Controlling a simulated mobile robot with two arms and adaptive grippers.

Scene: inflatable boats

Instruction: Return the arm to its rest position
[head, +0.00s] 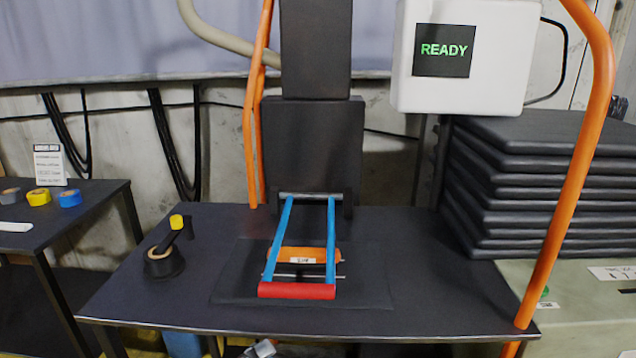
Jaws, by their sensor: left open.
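Only a small grey and white piece of my left gripper (264,349) seems to show, at the bottom edge just below the table's front edge. It is open, and I see nothing held in it. Most of it and its arm are cut off by the frame. My right gripper is not in view. The dark table (420,290) stands in front of me. On its mat (233,285) lies a frame with two blue rails (331,245), a red front bar (297,291) and an orange labelled cylinder (303,255) between the rails.
Orange tubes (570,190) rise at both sides. Black pads (545,180) are stacked right. A white box (510,55) shows READY. The table's front right is clear.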

